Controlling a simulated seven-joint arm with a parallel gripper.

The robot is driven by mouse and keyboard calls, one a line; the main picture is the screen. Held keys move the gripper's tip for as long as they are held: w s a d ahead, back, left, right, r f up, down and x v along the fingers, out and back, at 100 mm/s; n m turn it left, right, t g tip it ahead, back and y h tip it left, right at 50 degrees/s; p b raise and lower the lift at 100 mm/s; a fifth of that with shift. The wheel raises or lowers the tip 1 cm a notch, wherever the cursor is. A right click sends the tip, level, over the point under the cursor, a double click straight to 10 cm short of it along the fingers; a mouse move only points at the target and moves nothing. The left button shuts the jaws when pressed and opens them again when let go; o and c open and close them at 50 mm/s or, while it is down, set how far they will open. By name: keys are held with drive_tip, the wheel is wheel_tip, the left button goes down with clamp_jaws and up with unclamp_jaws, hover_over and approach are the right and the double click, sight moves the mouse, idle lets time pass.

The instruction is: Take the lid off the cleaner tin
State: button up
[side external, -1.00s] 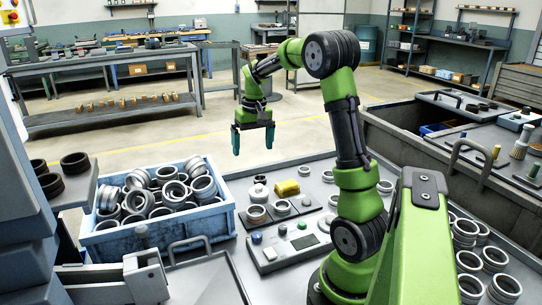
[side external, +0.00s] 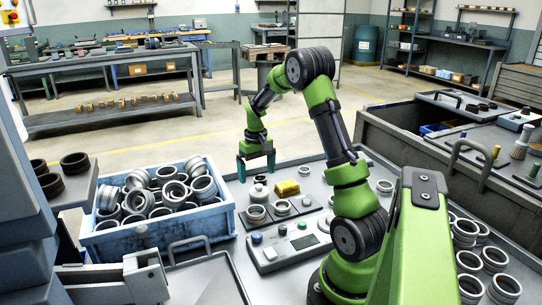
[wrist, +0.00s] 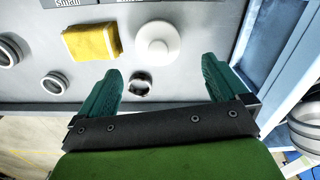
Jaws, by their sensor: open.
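The cleaner tin (side external: 258,193) looks like a small pale round container on the bench, beside a yellow sponge. In the wrist view its white round lid (wrist: 157,43), with a raised knob in the middle, is seen from above and looks seated on the tin. My gripper (side external: 256,174) is open and empty, pointing down just above and behind the tin in the side view. In the wrist view my gripper's fingers (wrist: 161,70) are spread on either side, with the lid ahead of their tips. They do not appear to touch it.
The yellow sponge (wrist: 92,41) lies left of the lid in the wrist view. A blue crate (side external: 160,233) full of metal rings stands left. A control panel (side external: 290,246) lies in front.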

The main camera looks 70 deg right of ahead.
sight(258, 185)
drive_tip(key=f, duration=0.5)
drive_tip(key=shift+s+a, duration=0.15)
drive_tip(key=shift+s, duration=0.1)
drive_tip(key=shift+c, duration=0.2)
drive_tip(key=c, duration=1.1)
drive_tip(key=shift+o, duration=0.2)
drive_tip(key=shift+r, duration=0.1)
